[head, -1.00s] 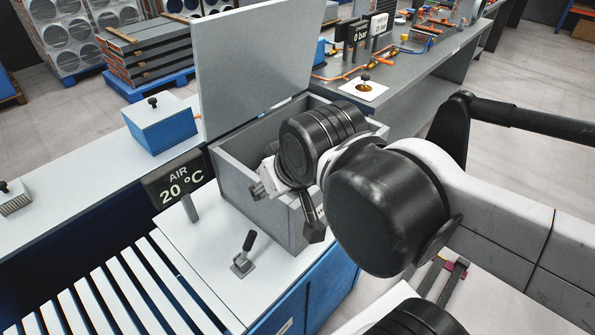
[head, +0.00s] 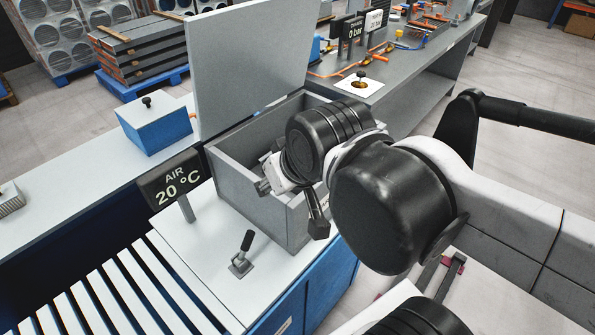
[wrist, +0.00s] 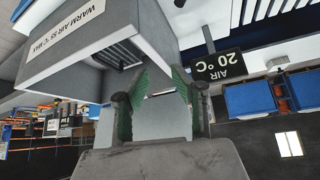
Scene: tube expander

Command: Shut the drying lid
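The drying lid (head: 248,65) is a flat grey panel. It stands upright, open, at the back of the open-topped grey drying box (head: 267,208) in the head view. The box's outside, with a warm air label (wrist: 75,45), shows at upper left in the wrist view. My gripper (wrist: 161,88) is open in the wrist view, its green-padded fingers apart. A pale grey surface lies beyond the gap; I cannot tell whether they touch it. In the head view my wrist hangs over the box's front right part and hides some of its inside.
The air temperature sign (head: 172,183) stands left of the box. A small black-handled lever (head: 243,252) is on the bench in front. A blue box with a white lid (head: 156,127) sits behind left. A slatted rack (head: 125,295) is at lower left.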

